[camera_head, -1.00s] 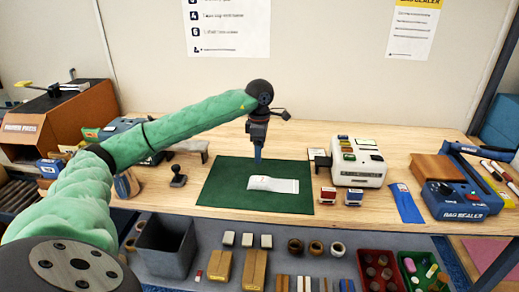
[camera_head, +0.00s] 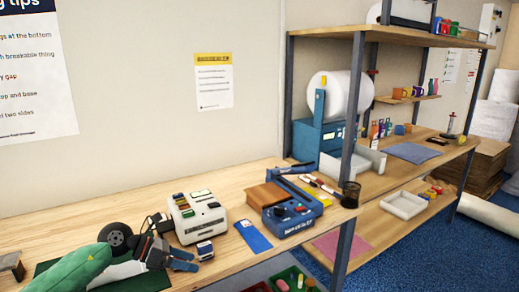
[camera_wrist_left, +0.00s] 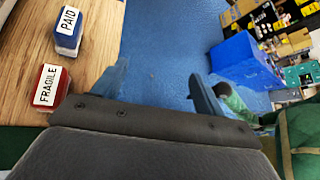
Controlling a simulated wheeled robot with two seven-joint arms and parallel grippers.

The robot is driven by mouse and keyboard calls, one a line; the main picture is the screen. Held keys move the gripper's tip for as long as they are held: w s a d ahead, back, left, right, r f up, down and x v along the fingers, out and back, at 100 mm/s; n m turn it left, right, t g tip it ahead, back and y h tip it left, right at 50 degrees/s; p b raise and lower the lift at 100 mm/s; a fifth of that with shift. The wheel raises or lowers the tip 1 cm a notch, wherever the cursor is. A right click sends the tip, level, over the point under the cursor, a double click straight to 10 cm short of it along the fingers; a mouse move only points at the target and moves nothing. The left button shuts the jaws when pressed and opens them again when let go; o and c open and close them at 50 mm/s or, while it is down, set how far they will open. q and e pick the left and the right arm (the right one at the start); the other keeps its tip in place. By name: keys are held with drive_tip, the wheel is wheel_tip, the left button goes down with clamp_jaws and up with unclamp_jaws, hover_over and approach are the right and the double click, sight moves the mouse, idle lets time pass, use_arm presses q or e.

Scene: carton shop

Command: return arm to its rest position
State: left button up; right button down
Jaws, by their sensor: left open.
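My left arm, in a green sleeve, comes in at the lower left of the head view. Its left gripper (camera_head: 184,260) is over the table beside the label printer, open and empty. The left wrist view shows its two blue-grey fingers (camera_wrist_left: 160,88) spread apart with blue floor beyond. A white pouch (camera_head: 118,271) lies on the green mat (camera_head: 45,266), partly hidden by my arm. My right gripper is not in view.
The label printer (camera_head: 197,217) stands close behind the gripper. A PAID stamp (camera_wrist_left: 69,29) and a FRAGILE stamp (camera_wrist_left: 50,87) lie on the table. The bag sealer (camera_head: 291,213) and a blue strip (camera_head: 253,237) are to the right. A shelf post (camera_head: 343,255) rises at the table's end.

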use_arm(q)
drive_tip(key=s+d+r+n+t+h, duration=0.2)
drive_tip(key=d+r+n+t+h, duration=0.35)
drive_tip(key=d+n, duration=0.2)
drive_tip(key=s+a+f+n+t+y, duration=0.2)
drive_tip(key=a+f+n+t+y, duration=0.15)
drive_tip(key=f+n+y, duration=0.45)
drive_tip(key=s+a+f+n+t+y, duration=0.2)
drive_tip(key=s+a+f+n+y, duration=0.15)
drive_tip(key=n, duration=0.95)
drive_tip(key=s+a+f+n+t+y, duration=0.2)
drive_tip(key=a+f+n+y, duration=0.25)
drive_tip(key=n+y, duration=0.4)
drive_tip(key=s+d+f+n+g+h, duration=0.1)
drive_tip(key=s+f+n+g, duration=0.3)
drive_tip(key=s+f+g, duration=0.55)
drive_tip(key=s+d+f+n+g+h, duration=0.2)
drive_tip(key=s+f+n, duration=0.3)
drive_tip(key=s, duration=0.9)
drive_tip(key=s+d+f+g, duration=0.1)
drive_tip(key=d+f, duration=0.1)
drive_tip(key=f, duration=0.4)
drive_tip(key=s+d+f+m+g, duration=0.1)
drive_tip(key=d+f, duration=0.2)
drive_tip(key=f, duration=0.4)
drive_tip(key=shift+d, duration=0.35)
